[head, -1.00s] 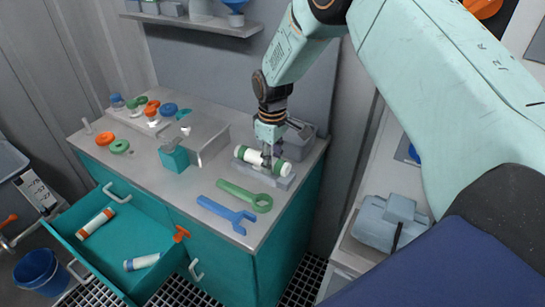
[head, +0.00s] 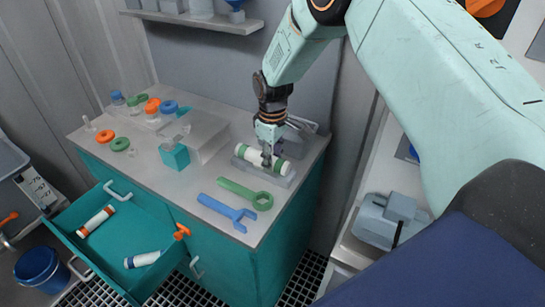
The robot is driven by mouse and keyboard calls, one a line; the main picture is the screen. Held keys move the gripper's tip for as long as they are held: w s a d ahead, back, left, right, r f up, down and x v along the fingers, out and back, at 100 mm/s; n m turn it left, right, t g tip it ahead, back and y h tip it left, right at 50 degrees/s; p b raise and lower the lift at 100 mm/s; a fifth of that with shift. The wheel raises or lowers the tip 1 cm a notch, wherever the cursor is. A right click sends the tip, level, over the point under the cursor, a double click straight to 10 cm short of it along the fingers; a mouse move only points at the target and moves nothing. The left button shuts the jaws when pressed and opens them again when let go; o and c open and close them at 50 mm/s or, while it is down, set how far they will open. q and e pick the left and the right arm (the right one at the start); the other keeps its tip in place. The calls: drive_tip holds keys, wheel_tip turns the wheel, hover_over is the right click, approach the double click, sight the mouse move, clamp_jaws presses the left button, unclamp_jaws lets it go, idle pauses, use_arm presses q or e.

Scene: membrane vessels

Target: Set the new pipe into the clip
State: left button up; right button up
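The pipe, a white tube with green end caps (head: 253,156), lies level along the grey clip block (head: 283,181) at the right of the worktop. It appears seated down in the block, though the contact beneath it is hidden. My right gripper (head: 269,159) reaches down from above. Its dark fingers straddle the pipe right of its middle and appear shut on it. My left gripper is not in view.
A green ring wrench (head: 245,193) and a blue open wrench (head: 228,212) lie in front of the clip. The open teal drawer (head: 118,243) holds an orange-ended tube (head: 96,221) and a blue-ended tube (head: 142,260). Coloured rings and a teal block (head: 174,157) stand left.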

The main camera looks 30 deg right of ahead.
drive_tip(key=o, duration=0.5)
drive_tip(key=shift+w, duration=0.15)
drive_tip(key=shift+r, duration=0.1)
wheel_tip(320, 180, up, 12)
drive_tip(key=shift+f, duration=0.15)
idle(0.7)
